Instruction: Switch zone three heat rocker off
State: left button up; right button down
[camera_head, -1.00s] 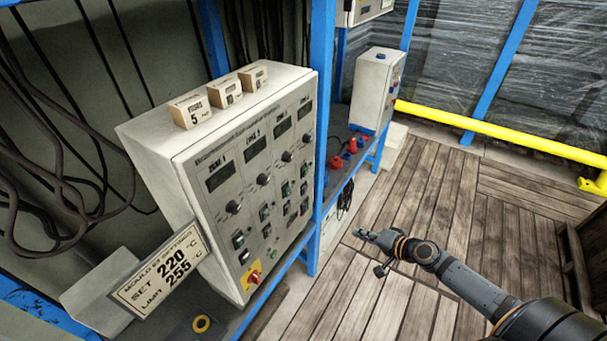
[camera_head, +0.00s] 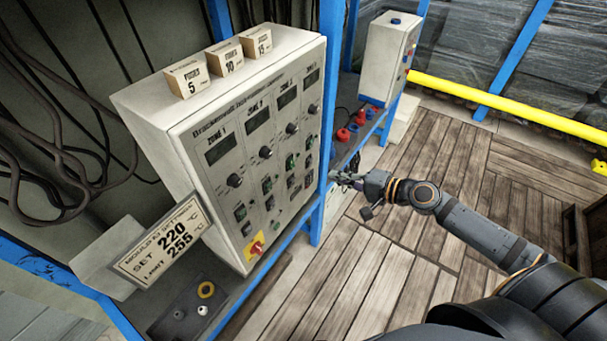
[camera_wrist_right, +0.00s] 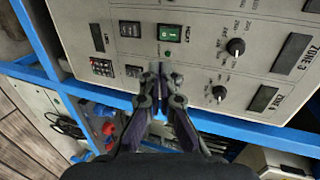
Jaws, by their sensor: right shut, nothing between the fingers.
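The heater control cabinet (camera_head: 225,150) has a column of controls for each zone. The zone three heat rocker (camera_head: 291,163) is a green-lit rocker below the zone three knob (camera_head: 292,128). My right gripper (camera_head: 338,179) is shut and empty at the cabinet's right side. In the right wrist view its fingertips (camera_wrist_right: 160,69) are just below the rocker; contact is not visible. The zone four rocker is partly hidden behind them. My left gripper is out of view.
A blue frame post (camera_head: 326,100) stands beside the cabinet's right edge, close to my right gripper. A red and yellow main switch (camera_head: 253,247) is low on the panel. A setting card (camera_head: 160,245) stands at the left.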

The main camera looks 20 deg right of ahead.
aim_at(293, 167)
jog(key=b+x, duration=0.7)
jog(key=x, duration=0.5)
jog(key=shift+f, duration=0.1)
jog(key=shift+w+a+f+t+y+b, duration=0.15)
jog(key=shift+w+t+y+b, duration=0.2)
jog(key=shift+b, duration=0.8)
jog(key=shift+s, duration=0.15)
